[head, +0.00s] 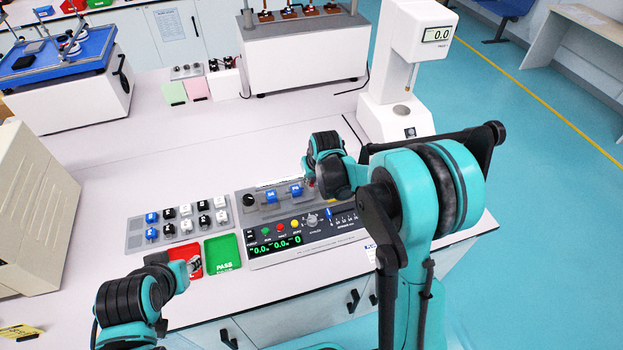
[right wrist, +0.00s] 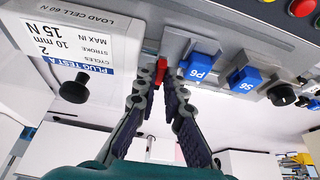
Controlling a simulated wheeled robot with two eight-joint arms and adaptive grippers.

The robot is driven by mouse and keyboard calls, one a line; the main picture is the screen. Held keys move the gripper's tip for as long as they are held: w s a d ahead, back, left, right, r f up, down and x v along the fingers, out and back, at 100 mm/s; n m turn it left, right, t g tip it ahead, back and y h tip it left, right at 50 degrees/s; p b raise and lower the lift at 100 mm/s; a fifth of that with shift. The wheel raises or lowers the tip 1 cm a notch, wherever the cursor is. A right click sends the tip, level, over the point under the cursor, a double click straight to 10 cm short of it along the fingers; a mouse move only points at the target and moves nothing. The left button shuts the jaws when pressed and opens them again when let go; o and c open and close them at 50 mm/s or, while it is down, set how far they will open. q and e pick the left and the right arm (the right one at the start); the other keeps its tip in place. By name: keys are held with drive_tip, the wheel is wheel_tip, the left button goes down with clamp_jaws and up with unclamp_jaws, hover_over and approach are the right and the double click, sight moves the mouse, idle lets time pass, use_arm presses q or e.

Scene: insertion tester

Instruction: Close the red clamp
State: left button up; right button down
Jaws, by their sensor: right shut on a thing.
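The red clamp (right wrist: 161,70) is a small red lever on the tester's grey front, left of the blue P6 plug block (right wrist: 198,70) in the right wrist view. My right gripper (right wrist: 162,84) has its two fingertips on either side of the red lever and is shut on it. In the head view the right gripper (head: 318,172) is over the right part of the tester (head: 300,225), and its arm hides most of the clamp. My left gripper (head: 180,268) is low at the left, by the red tray; its fingers are too unclear to read.
A tray of blue, black and white plugs (head: 180,224) lies left of the tester. A green PASS tray (head: 222,252) and a red tray (head: 186,258) are in front of it. A white force stand (head: 400,110) stands behind at the right.

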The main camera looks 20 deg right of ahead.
drive_tip(key=n, duration=0.1)
drive_tip(key=n+y, duration=0.1)
drive_tip(key=n, duration=0.1)
drive_tip(key=n+b, duration=0.1)
drive_tip(key=shift+w+d+n+g+y, duration=0.1)
drive_tip(key=shift+d+n+g+y, duration=0.15)
drive_tip(key=shift+n+g+y, duration=0.05)
drive_tip(key=n, duration=0.2)
drive_tip(key=n+g+y, duration=0.1)
drive_tip(key=n, duration=0.1)
drive_tip(key=shift+w+d+y, duration=0.1)
drive_tip(key=shift+y, duration=0.2)
drive_tip(key=n+g, duration=0.1)
drive_tip(key=n, duration=0.3)
drive_tip(key=shift+w+y+b, duration=0.15)
drive_tip(key=shift+y+b, duration=0.15)
drive_tip(key=shift+w+d+n+g, duration=0.1)
drive_tip(key=shift+n+g, duration=0.4)
drive_tip(key=shift+n, duration=0.65)
drive_tip(key=shift+w+n+g, duration=0.1)
drive_tip(key=shift+n+g, duration=0.4)
drive_tip(key=shift+n, duration=0.65)
drive_tip(key=c, duration=1.9)
unclamp_jaws()
